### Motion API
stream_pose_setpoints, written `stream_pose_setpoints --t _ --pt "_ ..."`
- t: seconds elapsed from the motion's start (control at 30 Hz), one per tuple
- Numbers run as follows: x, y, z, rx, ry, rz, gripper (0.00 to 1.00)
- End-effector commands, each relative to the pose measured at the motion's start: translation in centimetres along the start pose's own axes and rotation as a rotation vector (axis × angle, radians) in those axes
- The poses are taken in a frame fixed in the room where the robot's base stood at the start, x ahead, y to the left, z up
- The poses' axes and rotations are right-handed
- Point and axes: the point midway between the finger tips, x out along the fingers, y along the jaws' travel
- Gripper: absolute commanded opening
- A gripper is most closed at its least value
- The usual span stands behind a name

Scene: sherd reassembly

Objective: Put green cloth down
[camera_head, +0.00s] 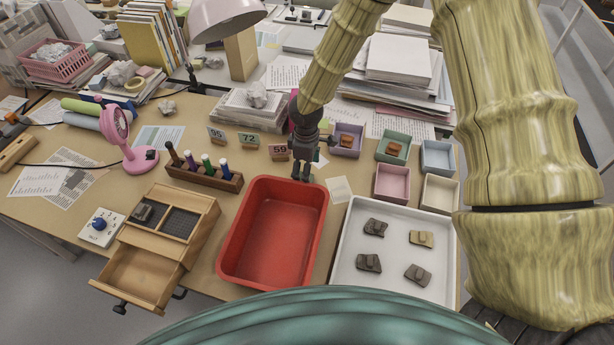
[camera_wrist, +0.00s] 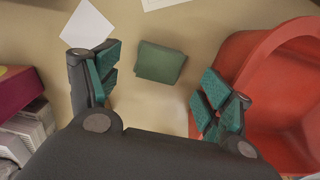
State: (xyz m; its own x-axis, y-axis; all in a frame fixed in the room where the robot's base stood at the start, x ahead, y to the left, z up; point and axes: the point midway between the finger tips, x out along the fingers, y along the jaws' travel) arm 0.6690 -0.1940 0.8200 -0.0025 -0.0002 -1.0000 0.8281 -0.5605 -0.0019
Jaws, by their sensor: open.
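The green cloth (camera_wrist: 161,63) is a small, dark green folded piece in the wrist view. It appears to lie on the tan tabletop, between and a little beyond my fingertips, with clear gaps on both sides. My gripper (camera_wrist: 158,88) is open, with teal pads on both fingers, and nothing is held between them. In the head view my gripper (camera_head: 303,172) points down at the far edge of the red tray (camera_head: 228,262). I cannot make out the cloth clearly there, as the gripper and arm cover that area.
The red tray's wall also shows close at right in the wrist view (camera_wrist: 238,52). A white tray (camera_head: 394,292) with several sherds stands right of it. Small boxes (camera_head: 391,184), number cards (camera_head: 248,140) and a pen rack (camera_head: 203,175) surround the gripper. A wooden drawer box (camera_head: 150,255) stands left.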

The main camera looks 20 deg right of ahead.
Motion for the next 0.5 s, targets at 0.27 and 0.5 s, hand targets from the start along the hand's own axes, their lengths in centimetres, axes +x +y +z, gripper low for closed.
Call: stream_pose_setpoints --t 0.27,0.5 --pt "-3.9 0.1 0.0 0.0 0.002 0.002 0.8" --pt "-6.3 0.1 0.0 0.0 0.0 0.001 0.8"
